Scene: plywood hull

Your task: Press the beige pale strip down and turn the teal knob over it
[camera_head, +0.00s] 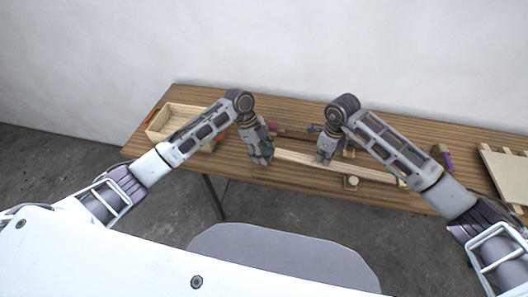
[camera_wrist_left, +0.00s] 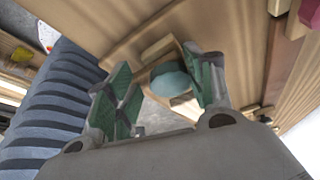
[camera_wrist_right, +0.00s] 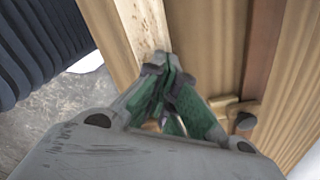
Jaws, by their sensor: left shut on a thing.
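The beige pale strip (camera_head: 365,171) lies lengthwise along the workbench, and it also shows in the right wrist view (camera_wrist_right: 140,28). The teal knob (camera_wrist_left: 172,84) is between the green-padded fingers of my left gripper (camera_wrist_left: 165,88), near the strip's left end; the fingers are closed around it. In the head view my left gripper (camera_head: 262,158) mostly hides the knob. My right gripper (camera_head: 324,158) is over the strip, right of the left one. Its fingertips (camera_wrist_right: 170,65) are together at the strip, with nothing clearly between them; I cannot tell how firmly they touch.
An open wooden tray (camera_head: 155,136) stands at the bench's left end. A purple-ended object (camera_head: 446,159) and pale boards (camera_head: 507,178) lie to the right. The bench (camera_head: 285,112) is bare along the back.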

